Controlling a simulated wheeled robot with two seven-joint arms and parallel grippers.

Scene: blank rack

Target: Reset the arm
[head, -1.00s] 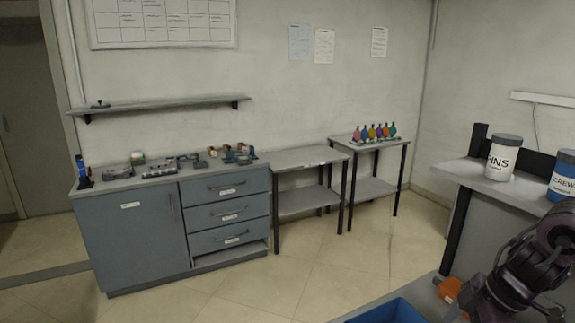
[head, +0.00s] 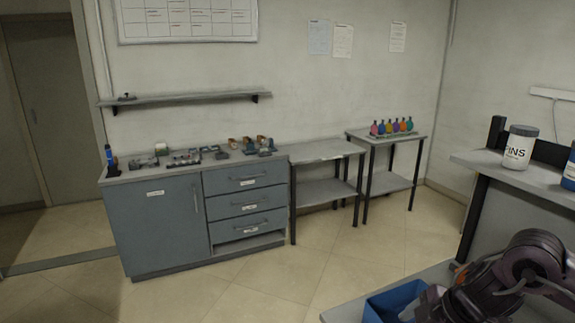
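One of my arms shows at the bottom right of the head view, dark with purple-brown joints. It is bent in front of the workbench (head: 345,312) and partly over a blue bin (head: 388,305). The fingertips of its gripper are not clearly visible, and the picture's lower edge cuts the arm off. No gripper can be made out, and my other arm does not show.
A white PINS jar (head: 520,147) and a blue jar (head: 570,168) stand on a raised shelf (head: 485,163) at right. A grey-blue cabinet (head: 155,225) with tools on top and two small tables (head: 325,151) (head: 390,137) line the far wall. Open floor lies between.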

